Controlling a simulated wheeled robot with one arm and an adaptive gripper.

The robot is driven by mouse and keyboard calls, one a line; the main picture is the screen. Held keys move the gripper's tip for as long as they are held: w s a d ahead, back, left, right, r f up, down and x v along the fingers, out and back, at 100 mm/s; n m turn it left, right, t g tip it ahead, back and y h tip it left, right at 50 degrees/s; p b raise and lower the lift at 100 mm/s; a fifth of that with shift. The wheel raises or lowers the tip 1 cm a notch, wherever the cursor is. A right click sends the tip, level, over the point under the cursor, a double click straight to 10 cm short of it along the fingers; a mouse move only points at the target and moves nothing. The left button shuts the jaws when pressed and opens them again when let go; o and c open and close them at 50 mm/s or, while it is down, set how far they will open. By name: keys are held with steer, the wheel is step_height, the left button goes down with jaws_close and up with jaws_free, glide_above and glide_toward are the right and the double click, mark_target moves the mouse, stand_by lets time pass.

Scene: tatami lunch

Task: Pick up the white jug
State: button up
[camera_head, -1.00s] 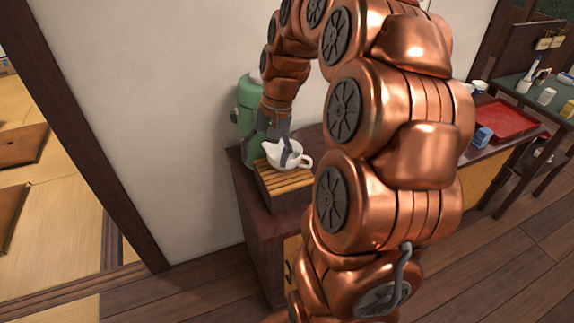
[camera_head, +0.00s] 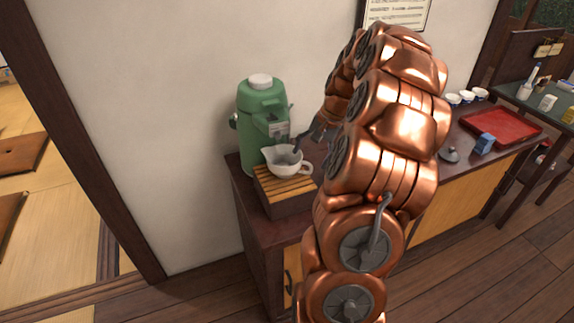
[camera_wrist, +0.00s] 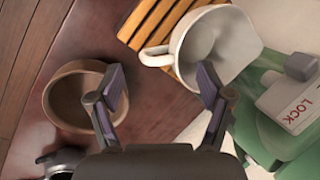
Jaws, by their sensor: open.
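The white jug (camera_head: 290,168) stands upright on the slatted wooden box at the left end of the dark counter. Its spout points left and its handle points right in the head view. My gripper (camera_head: 303,150) is just right of the jug and partly hidden by my arm. In the wrist view the jug (camera_wrist: 218,42) lies ahead of my gripper (camera_wrist: 162,88), with its handle at the gap between the fingers. The fingers are spread and hold nothing. The right fingertip overlaps the jug's wall in the picture; I cannot tell whether they touch.
A green dispenser (camera_head: 258,110) stands right behind the jug against the wall. The slatted box (camera_head: 283,187) is under the jug. A brown round vessel (camera_wrist: 58,98) sits left of my fingers in the wrist view. A red tray (camera_head: 502,124) and a blue item (camera_head: 484,143) are farther right.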

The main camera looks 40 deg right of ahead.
steer(key=p+x, duration=0.1)
steer(key=x, duration=0.3)
steer(key=shift+a+f, duration=0.15)
steer(key=shift+f, duration=0.25)
jaws_close()
stand_by(0.4)
